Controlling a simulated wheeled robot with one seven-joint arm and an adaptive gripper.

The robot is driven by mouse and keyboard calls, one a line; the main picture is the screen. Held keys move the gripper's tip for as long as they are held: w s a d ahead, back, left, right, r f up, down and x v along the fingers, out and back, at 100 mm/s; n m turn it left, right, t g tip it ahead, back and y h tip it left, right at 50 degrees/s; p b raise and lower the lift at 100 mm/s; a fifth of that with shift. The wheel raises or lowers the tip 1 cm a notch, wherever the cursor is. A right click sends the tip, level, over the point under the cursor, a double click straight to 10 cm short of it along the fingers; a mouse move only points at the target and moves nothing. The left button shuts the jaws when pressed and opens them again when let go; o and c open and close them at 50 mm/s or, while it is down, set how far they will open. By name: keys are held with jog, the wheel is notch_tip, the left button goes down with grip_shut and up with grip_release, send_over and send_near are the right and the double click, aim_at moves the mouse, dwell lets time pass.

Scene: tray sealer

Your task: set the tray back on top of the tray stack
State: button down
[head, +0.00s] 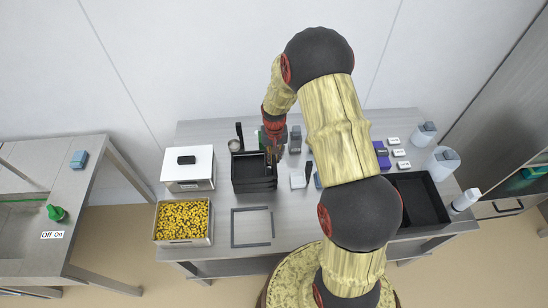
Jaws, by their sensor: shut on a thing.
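The stack of black trays (254,186) stands on the grey worktable, left of its middle. My gripper (272,156) points down at the right side of the stack, by the rim of the uppermost black tray (247,169). It is shut on that tray's right side. The fingertips are small and partly lost against the dark tray. The tray lies over the stack, roughly lined up with it; I cannot tell whether it touches the tray below or hangs slightly above.
A white-lidded box (188,180) and a bin of yellow pieces (183,222) stand left. A square grey frame outline (252,227) lies empty in front. A wide black tray (425,204) is at right. Small items and a dark upright post (239,135) stand close behind the stack.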

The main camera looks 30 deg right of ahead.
dwell(0.3)
jog(key=c, duration=1.8)
grip_release()
jog(key=shift+o, duration=0.3)
jog(key=c, duration=0.3)
jog(key=shift+r, duration=0.1)
jog(key=shift+r+p, duration=2.2)
jog(key=shift+r, duration=1.25)
